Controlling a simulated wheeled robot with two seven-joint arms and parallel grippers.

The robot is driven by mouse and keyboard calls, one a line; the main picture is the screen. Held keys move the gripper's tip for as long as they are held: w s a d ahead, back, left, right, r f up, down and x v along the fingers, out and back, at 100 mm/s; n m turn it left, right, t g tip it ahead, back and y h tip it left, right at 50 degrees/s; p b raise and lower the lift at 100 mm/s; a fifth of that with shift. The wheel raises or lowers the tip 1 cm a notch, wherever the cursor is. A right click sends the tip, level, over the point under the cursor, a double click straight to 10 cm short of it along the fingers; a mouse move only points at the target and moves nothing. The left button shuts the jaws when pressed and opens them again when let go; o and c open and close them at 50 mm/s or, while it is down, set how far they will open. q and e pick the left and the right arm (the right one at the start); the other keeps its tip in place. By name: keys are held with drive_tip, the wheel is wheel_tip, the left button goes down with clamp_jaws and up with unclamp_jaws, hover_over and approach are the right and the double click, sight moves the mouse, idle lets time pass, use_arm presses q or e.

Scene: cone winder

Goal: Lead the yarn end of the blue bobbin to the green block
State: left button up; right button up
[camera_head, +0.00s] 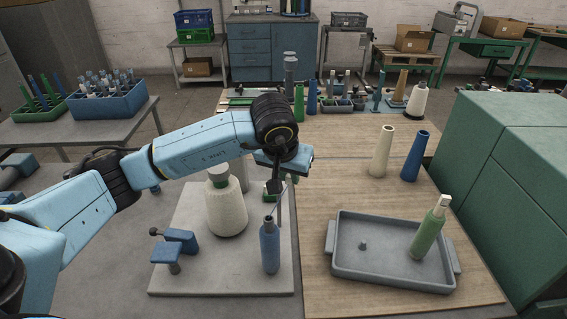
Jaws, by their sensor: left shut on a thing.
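The blue bobbin (270,249) stands upright near the front right of a grey board, with a lighter grey-blue top. My left gripper (279,190) is above and just behind it, pointing down. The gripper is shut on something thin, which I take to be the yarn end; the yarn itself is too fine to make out. A small green piece (268,187), perhaps the green block, shows just left of the fingers, partly hidden by them. Whether the gripper touches it I cannot tell. My right gripper is not in view.
On the grey board (200,283) stand a large cream yarn cone (227,208) and a blue clamp-like fixture (175,246). Right are a grey tray (390,275) holding a green bobbin (428,232), and cream (382,152) and blue (414,157) cones. The wooden tabletop (330,180) between is clear.

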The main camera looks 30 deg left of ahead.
use_arm(q)
drive_tip(key=w+a+f+n+b, duration=0.1)
drive_tip(key=w+a+f+b, duration=0.3)
drive_tip(key=a+f, duration=0.3)
drive_tip(key=shift+w+a+f+n+y+b, duration=0.35)
drive_tip(key=shift+w+a, duration=0.2)
drive_tip(key=shift+w, duration=0.25)
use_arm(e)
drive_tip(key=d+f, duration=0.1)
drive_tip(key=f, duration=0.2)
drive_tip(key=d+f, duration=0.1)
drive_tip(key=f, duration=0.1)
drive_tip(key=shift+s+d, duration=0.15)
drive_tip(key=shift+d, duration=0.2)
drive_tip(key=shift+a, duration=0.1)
